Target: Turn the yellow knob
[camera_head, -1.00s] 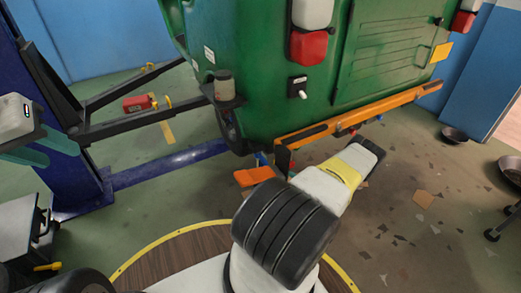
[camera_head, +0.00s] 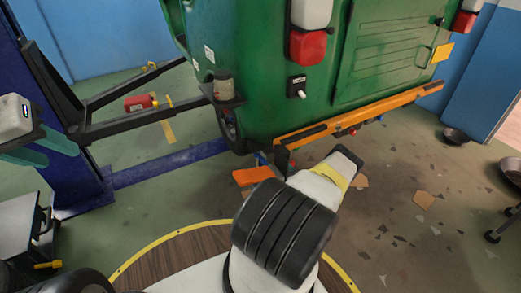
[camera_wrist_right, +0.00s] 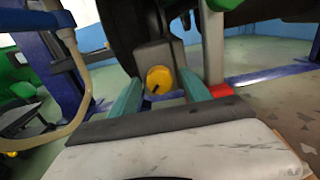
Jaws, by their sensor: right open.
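The yellow knob (camera_wrist_right: 158,80), round with a dark slot, sits on a grey housing (camera_wrist_right: 156,55) in the right wrist view. My right gripper (camera_wrist_right: 161,76) is open; its two green fingers stand on either side of the knob in that view. I cannot tell whether they touch it. In the head view my right arm reaches forward below the green rickshaw (camera_head: 265,80), and the right gripper and the knob are hidden. My left gripper (camera_head: 60,156) is at the left edge of the head view, open and empty.
A blue lift post (camera_head: 60,95) with dark support arms (camera_head: 140,122) stands at the left. An orange bumper bar (camera_head: 360,112) runs along the rickshaw's lower edge. Floor at the right is mostly clear, with scattered scraps.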

